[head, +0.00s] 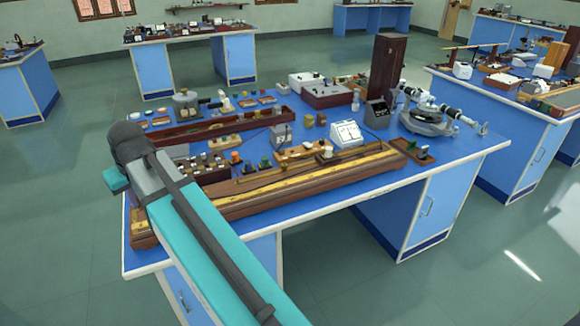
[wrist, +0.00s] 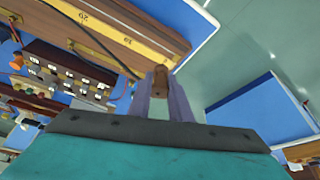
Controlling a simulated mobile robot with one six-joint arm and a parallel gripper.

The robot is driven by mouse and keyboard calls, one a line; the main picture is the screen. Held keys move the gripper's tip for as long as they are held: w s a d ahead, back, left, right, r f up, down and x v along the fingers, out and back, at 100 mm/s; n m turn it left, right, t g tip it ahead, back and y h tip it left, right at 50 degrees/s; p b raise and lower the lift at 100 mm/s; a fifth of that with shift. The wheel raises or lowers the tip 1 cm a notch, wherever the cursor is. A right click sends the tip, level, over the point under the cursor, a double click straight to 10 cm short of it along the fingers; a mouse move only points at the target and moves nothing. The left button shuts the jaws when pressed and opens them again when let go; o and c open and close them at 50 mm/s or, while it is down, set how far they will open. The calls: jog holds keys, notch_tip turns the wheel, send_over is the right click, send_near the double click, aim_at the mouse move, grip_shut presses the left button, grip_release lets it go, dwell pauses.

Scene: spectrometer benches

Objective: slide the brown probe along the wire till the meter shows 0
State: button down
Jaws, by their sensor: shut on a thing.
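The long wooden wire board (head: 310,189) with its yellow scale lies along the front of the blue bench. In the wrist view the board (wrist: 120,28) runs across the top, its end at the right. My gripper (wrist: 160,92) is shut on the brown probe (wrist: 161,77), at the board's front edge near that end. Whether the probe touches the wire I cannot tell. In the head view my arm hides the gripper and probe. The white meter (head: 347,133) stands behind the board; its needle is too small to read.
A resistance box with pegs (wrist: 62,76) sits close behind the board. A small tray (head: 412,151) is at its right end, and a spectrometer (head: 432,118) stands at the back right. The floor (head: 330,270) in front is clear.

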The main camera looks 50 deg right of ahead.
jog(key=s+d+f+n+y+p, duration=0.1)
jog(key=s+d, duration=0.4)
jog(key=d, duration=0.9)
jog(key=s+d+f+n+p, duration=0.2)
jog(key=s+d+p, duration=0.3)
jog(key=d, duration=1)
jog(key=s+d+f+n+g+y+p, duration=0.1)
jog(key=s+d+f+n+p, duration=0.1)
jog(key=d, duration=1.3)
jog(key=shift+s+n+y+p, duration=0.4)
jog(key=shift+s+n, duration=0.7)
jog(key=shift+s, duration=0.55)
jog(key=shift+f, duration=0.1)
jog(key=shift+a+f+b, duration=0.1)
jog(key=shift+f+b, duration=1.35)
jog(key=shift+f, duration=1.35)
